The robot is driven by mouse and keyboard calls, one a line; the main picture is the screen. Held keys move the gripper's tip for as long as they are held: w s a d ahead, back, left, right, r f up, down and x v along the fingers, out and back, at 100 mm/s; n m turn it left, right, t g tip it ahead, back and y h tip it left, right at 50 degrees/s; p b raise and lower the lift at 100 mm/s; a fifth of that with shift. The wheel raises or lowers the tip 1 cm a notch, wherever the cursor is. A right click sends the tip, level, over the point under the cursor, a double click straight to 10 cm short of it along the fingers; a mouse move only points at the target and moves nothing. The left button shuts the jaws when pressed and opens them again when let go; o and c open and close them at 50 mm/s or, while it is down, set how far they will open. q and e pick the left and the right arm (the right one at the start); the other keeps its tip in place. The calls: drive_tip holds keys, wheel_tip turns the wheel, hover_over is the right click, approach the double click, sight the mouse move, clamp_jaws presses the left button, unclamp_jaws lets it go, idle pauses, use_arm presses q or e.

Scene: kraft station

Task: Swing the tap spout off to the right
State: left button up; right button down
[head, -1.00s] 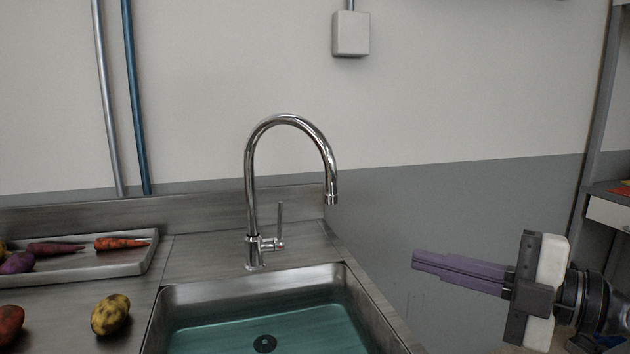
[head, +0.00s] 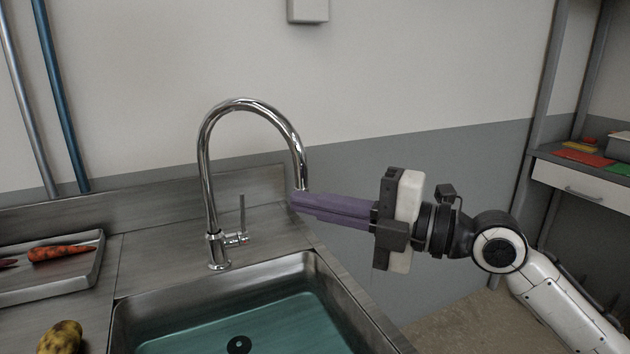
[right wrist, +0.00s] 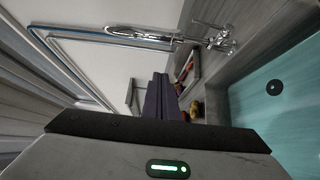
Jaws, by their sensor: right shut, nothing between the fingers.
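The chrome tap (head: 205,170) stands upright at the back of the sink, its tall curved spout arching over to the right and ending in a downward tip (head: 301,178). A small lever is at its base. My right gripper (head: 294,204) is shut and empty, its purple fingers pointing left, with the tips at the spout's end in the head view. They overlap the lower end of the spout; I cannot tell whether they touch it. In the right wrist view the tap (right wrist: 150,36) lies sideways beyond the purple fingers (right wrist: 160,85). My left gripper is not in view.
The steel sink (head: 290,268) holds greenish water. A tray (head: 85,280) with carrots and a loose potato (head: 60,338) are on the counter at left. Shelving with a drawer (head: 585,183) stands at right. The space right of the sink is clear except for my arm.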

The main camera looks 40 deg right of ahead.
sight(306, 188)
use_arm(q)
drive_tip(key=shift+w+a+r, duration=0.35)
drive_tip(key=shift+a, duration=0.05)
use_arm(e)
drive_tip(key=w+d, duration=0.2)
drive_tip(key=w, duration=0.1)
drive_tip(key=shift+d, duration=0.4)
drive_tip(key=d+b, duration=0.1)
drive_tip(key=w+b, duration=0.1)
drive_tip(key=b, duration=0.1)
drive_tip(key=shift+d+f, duration=0.35)
drive_tip(key=shift+d, duration=0.05)
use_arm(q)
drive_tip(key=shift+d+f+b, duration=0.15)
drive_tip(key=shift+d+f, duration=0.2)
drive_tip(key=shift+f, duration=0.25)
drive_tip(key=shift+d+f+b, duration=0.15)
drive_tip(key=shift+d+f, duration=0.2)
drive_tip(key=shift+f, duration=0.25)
use_arm(e)
drive_tip(key=shift+w+d+r, duration=0.15)
drive_tip(key=shift+d+r, duration=0.2)
drive_tip(key=shift+d, duration=0.05)
drive_tip(key=shift+a, duration=0.1)
